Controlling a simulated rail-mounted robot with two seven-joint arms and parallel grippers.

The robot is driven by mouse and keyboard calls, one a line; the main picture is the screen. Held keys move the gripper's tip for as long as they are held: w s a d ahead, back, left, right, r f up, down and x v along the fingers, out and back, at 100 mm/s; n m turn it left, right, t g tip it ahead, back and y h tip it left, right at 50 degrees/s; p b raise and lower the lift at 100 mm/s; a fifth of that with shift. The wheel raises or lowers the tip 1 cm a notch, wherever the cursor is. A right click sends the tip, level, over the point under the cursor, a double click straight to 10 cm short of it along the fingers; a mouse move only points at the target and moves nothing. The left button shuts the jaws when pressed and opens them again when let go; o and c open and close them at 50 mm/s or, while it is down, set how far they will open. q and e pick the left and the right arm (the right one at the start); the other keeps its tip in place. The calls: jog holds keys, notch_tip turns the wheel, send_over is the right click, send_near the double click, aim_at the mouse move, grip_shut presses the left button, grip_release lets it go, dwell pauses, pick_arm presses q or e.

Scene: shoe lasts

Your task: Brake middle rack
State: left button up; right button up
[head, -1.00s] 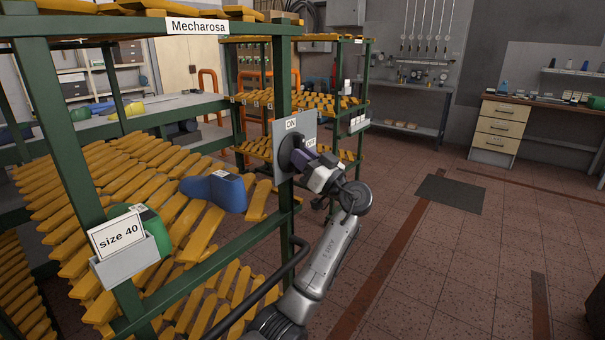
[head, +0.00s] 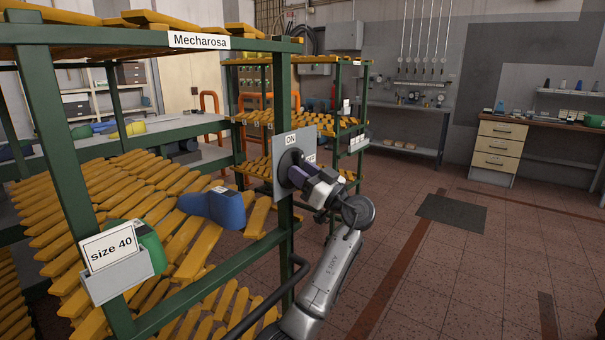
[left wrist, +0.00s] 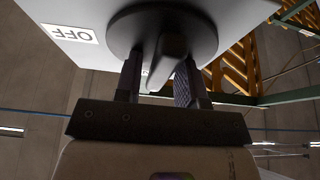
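A grey brake panel (head: 283,188) with an ON label is fixed to a green post of the near rack (head: 70,150), which carries a "Mecharosa" sign. My left gripper (head: 298,172) is at the dark round knob on this panel. In the left wrist view the knob (left wrist: 168,60) has a raised bar, and my left gripper's fingers (left wrist: 160,85) stand on either side of it. A gap shows beside the left finger; contact at the right one is unclear. The OFF label (left wrist: 70,33) shows there upside down. My right gripper is not in view.
A blue shoe last (head: 226,207) and a green one (head: 148,243) lie on the rack's yellow slats, the green one partly behind a "size 40" card (head: 108,249). Another rack (head: 340,110) stands behind. The tiled floor to the right is open, with a dark mat (head: 452,213).

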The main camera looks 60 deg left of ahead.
pick_arm(q)
jog(key=shift+o, duration=0.7)
jog(key=p+v, duration=0.3)
jog(key=v, duration=1)
jog(key=shift+d+f, duration=0.2)
jog(key=shift+d, duration=0.15)
jog(key=shift+w, duration=0.1)
